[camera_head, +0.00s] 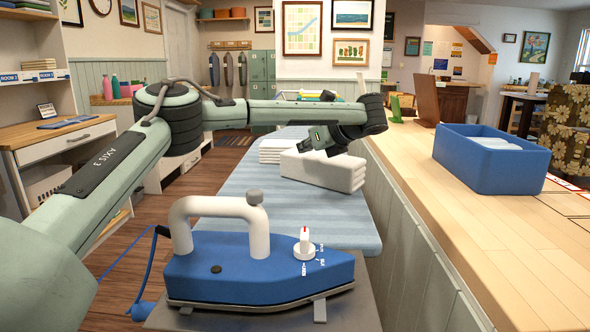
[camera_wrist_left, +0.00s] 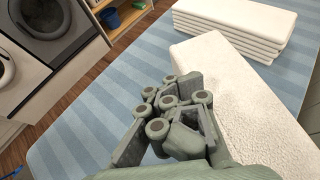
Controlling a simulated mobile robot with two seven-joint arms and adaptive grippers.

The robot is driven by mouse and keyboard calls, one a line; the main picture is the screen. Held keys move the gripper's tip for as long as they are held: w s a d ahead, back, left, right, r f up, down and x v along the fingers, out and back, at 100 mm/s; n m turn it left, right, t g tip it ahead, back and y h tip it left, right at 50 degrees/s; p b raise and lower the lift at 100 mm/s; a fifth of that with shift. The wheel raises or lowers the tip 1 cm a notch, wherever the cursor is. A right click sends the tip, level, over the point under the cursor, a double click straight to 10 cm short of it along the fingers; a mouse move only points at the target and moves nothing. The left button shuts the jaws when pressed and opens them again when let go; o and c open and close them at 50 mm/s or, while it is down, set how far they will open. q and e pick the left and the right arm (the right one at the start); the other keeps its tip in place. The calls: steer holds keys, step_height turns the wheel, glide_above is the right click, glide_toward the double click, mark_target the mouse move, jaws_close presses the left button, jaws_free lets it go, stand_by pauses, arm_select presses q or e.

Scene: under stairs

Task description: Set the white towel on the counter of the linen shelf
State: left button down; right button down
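A white folded towel (camera_head: 335,170) lies at an angle on the blue striped ironing board (camera_head: 235,190); it also shows in the left wrist view (camera_wrist_left: 235,90). A second white towel stack (camera_head: 272,150) lies behind it, also in the left wrist view (camera_wrist_left: 240,25). My left gripper (camera_head: 322,140) is at the near towel's upper left part, pointing down. In the left wrist view its fingers (camera_wrist_left: 175,105) overlap the towel's edge; whether they grip it is unclear. The linen shelf's wooden counter (camera_head: 40,132) is at the left. My right gripper is out of view.
A blue iron (camera_head: 255,270) stands at the near end of the board. A long wooden counter (camera_head: 470,220) on the right bears a blue bin (camera_head: 465,172) with white cloths.

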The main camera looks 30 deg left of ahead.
arm_select(q)
step_height(320, 180, up, 5)
steer(key=shift+r, duration=0.15)
steer(key=c, duration=2.2)
jaws_free()
steer(key=o, duration=1.7)
steer(key=shift+o, duration=0.2)
